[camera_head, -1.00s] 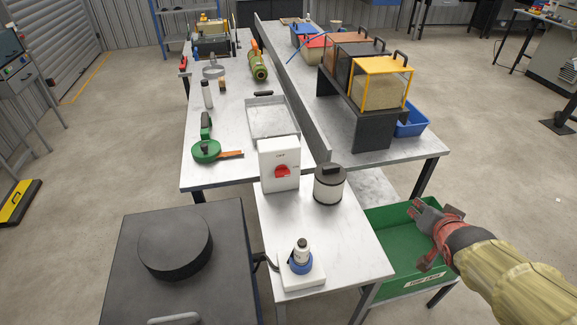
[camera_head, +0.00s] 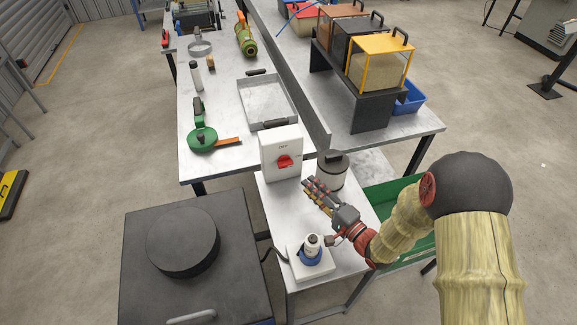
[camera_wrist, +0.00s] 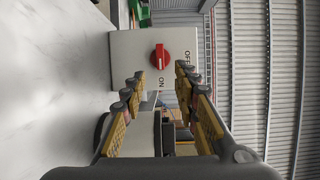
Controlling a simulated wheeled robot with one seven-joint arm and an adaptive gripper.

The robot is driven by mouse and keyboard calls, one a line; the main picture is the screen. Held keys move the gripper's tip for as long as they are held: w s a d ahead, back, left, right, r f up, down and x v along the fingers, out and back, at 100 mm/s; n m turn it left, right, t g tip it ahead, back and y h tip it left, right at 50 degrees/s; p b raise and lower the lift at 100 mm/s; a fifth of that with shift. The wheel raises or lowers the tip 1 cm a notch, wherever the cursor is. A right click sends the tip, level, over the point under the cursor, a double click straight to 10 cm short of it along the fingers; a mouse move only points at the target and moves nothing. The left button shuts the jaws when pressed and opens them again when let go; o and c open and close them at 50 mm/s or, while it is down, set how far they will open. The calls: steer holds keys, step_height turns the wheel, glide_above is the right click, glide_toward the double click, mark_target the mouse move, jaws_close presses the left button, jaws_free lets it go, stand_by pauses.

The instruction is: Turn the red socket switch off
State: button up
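The red socket switch (camera_head: 284,162) is a red knob on the front of a white box (camera_head: 270,146) standing on the near table. In the wrist view the knob (camera_wrist: 160,57) is straight ahead, its long bar lying in line with the "ON" label; "OFF" is printed on another side, a quarter turn away. My gripper (camera_head: 313,190) is over the near table, right of and in front of the box, palm towards it. In the wrist view its two fingers (camera_wrist: 161,72) are spread with nothing between them. The tips appear short of the knob.
A black-lidded white canister (camera_head: 331,172) stands right beside the box, close to my fingers. A white base with a blue-collared bottle (camera_head: 311,249) stands at the table's front. A green bin (camera_head: 404,240) is at the right. A dark cabinet (camera_head: 145,275) stands left.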

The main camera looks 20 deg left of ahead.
mark_target(288, 166)
steer(key=b+x, duration=0.1)
steer(key=x, duration=0.9)
steer(key=shift+w+a+b, duration=0.25)
steer(key=shift+a+b, duration=0.05)
steer(key=shift+c, duration=1.1)
jaws_close()
